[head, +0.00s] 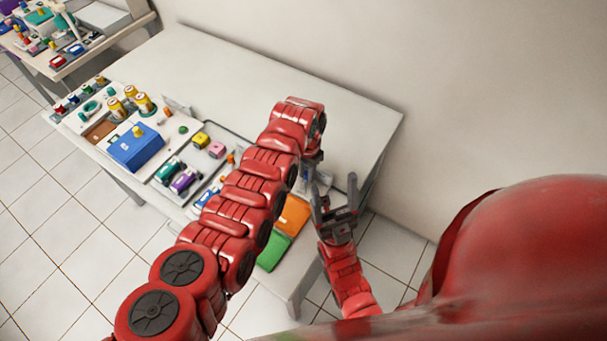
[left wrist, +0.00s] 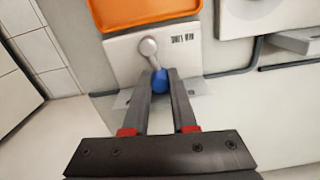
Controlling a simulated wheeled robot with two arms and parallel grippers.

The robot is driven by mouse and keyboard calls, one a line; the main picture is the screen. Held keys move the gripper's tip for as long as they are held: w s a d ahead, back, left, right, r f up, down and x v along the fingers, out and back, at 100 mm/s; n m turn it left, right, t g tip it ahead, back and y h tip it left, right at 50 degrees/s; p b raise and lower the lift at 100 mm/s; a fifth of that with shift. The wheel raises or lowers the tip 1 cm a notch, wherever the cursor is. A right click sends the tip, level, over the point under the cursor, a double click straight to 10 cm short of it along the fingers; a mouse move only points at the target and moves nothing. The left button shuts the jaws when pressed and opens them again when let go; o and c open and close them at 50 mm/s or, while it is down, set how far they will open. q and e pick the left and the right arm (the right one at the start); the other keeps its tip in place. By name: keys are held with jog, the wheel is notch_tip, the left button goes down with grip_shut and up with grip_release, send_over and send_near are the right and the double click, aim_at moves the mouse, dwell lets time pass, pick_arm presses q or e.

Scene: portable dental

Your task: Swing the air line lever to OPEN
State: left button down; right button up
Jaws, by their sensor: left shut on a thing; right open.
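The air line lever (left wrist: 150,52) shows in the left wrist view on a white panel (left wrist: 123,60), below an orange tray. It has a round grey pivot, a short grey arm angled down and slightly right, and a blue knob (left wrist: 160,84). My left gripper (left wrist: 161,78) is shut on the blue knob, one finger on each side. Small dark lettering stands right of the pivot, too blurred to read surely. In the head view my left gripper (head: 309,162) points down at the table's right part, and my arm hides the lever. My right gripper (head: 334,197) is open and empty beside the table edge.
The orange tray (head: 293,215) and a green tray (head: 273,250) lie near the table's front right. A blue box (head: 136,147), toy-like coloured parts and yellow cylinders stand at left. The table's back (head: 215,75) is clear. A grey tube (left wrist: 258,52) runs past the panel.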

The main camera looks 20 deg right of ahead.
pick_arm(q)
jog(key=m, duration=0.1)
jog(key=s+m+b, duration=0.1)
jog(key=m, duration=0.1)
jog(key=shift+d+f+m, duration=0.15)
jog(key=shift+d+m, duration=0.15)
jog(key=shift+d, duration=0.05)
jog(key=shift+s+d+m+b, duration=0.2)
jog(key=shift+m+b, duration=0.3)
jog(key=shift+m, duration=0.5)
jog(key=s+m+b, duration=0.1)
jog(key=m+b, duration=0.1)
jog(key=m, duration=0.1)
jog(key=shift+s+m, duration=0.2)
jog(key=shift+m, duration=0.1)
jog(key=shift+s+d+m+b, duration=0.1)
jog(key=shift+s+m+b, duration=0.15)
jog(key=shift+m+b, duration=0.4)
jog(key=shift+m, duration=0.25)
jog(key=c, duration=0.7)
grip_release()
jog(key=shift+r, duration=0.25)
